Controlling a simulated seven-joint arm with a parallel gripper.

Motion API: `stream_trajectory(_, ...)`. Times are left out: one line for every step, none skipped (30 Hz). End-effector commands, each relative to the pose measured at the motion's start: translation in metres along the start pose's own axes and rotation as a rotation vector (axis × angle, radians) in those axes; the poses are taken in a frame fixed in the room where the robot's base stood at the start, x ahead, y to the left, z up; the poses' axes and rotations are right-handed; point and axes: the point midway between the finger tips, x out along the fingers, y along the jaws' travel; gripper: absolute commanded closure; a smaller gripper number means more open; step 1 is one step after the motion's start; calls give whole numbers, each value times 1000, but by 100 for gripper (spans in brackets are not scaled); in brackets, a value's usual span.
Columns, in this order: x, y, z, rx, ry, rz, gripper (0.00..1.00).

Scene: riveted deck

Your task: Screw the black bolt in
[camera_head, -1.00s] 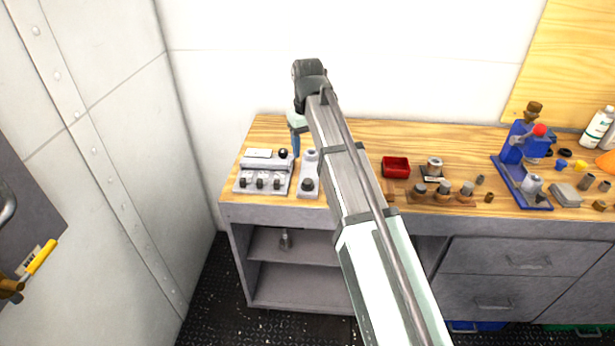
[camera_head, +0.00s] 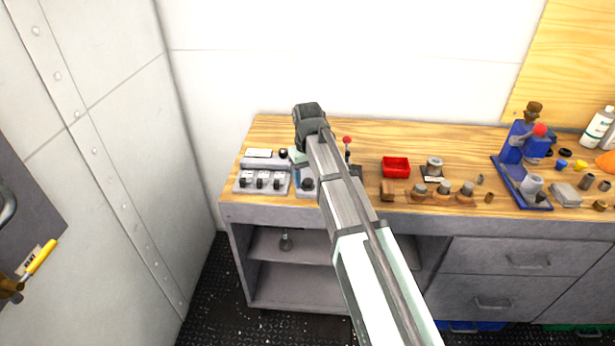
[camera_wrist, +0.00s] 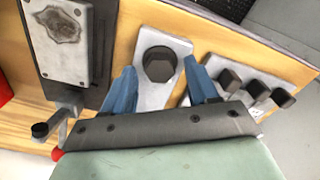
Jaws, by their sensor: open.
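The black bolt (camera_head: 307,184) has a dark hex head and sits on a narrow grey plate near the front left of the bench. In the wrist view the bolt (camera_wrist: 158,64) stands up from its grey plate (camera_wrist: 165,35). My gripper (camera_wrist: 160,72) is open, its two blue fingers on either side of the bolt head in the picture. I cannot tell whether they touch it or how high above the plate they are. In the head view my arm hides most of the gripper.
A grey block with three dark knobs (camera_head: 262,182) stands just left of the plate. A dark device (camera_wrist: 65,40) with a red-tipped lever is on the other side. Further right are a red tray (camera_head: 396,166), several small round parts and a blue fixture (camera_head: 525,180).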

Motion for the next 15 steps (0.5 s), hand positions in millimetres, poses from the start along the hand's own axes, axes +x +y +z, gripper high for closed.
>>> stream_trajectory(0,0,0,0,0,0,41)
stream_trajectory(0,0,0,0,0,0,41)
stream_trajectory(0,0,0,0,0,0,41)
stream_trajectory(0,0,0,0,0,0,41)
stream_trajectory(0,0,0,0,0,0,41)
stream_trajectory(0,0,0,0,0,0,41)
stream_trajectory(0,0,0,0,0,0,43)
stream_trajectory(0,0,0,0,0,0,46)
stream_trajectory(0,0,0,0,0,0,50)
stream_trajectory(0,0,0,0,0,0,53)
stream_trajectory(0,0,0,0,0,0,56)
stream_trajectory(0,0,0,0,0,0,59)
stream_trajectory(0,0,0,0,0,0,62)
stream_trajectory(0,0,0,0,0,0,65)
stream_trajectory(0,0,0,0,0,0,69)
